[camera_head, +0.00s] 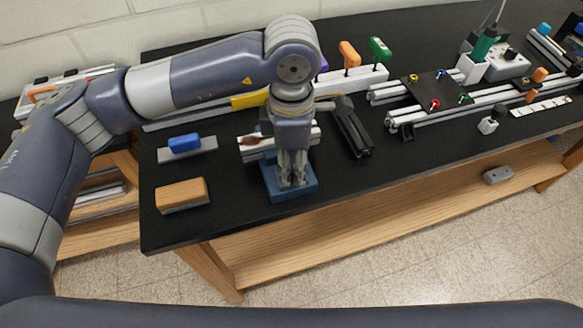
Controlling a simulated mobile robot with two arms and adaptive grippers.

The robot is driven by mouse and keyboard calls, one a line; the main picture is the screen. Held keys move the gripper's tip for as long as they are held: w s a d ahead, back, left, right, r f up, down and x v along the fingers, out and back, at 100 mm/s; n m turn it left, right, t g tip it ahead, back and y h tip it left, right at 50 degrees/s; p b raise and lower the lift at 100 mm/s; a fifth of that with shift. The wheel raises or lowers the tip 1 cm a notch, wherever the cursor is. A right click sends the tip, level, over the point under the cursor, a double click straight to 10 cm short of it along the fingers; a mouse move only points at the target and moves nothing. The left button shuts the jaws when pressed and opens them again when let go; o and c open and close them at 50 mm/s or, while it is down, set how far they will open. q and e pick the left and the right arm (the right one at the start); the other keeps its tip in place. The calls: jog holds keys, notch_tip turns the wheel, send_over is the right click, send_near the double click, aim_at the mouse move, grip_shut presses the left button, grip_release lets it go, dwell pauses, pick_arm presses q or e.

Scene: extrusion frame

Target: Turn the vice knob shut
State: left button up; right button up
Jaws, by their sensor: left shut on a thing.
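The blue vice (308,190) sits near the front edge of the black table. A light metal extrusion piece (255,150) lies crosswise at it, partly behind my gripper. My left gripper (292,180) points straight down at the vice, its fingers close together and shut at the vice's front part. The vice knob is hidden by the fingers, and the jaw gap cannot be seen. My right gripper is out of view.
A wooden-topped block (182,193) and a blue-handled block (185,143) lie to the left. A black bar-shaped tool (352,132) lies close on the right. Extrusion rails (450,115) with coloured parts stand farther right. Bare tabletop lies front right of the vice.

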aim_at(291, 165)
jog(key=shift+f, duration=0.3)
pick_arm(q)
jog(key=o, duration=1.1)
jog(key=shift+c, duration=0.2)
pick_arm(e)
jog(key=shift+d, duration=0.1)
pick_arm(q)
notch_tip(291, 165, up, 12)
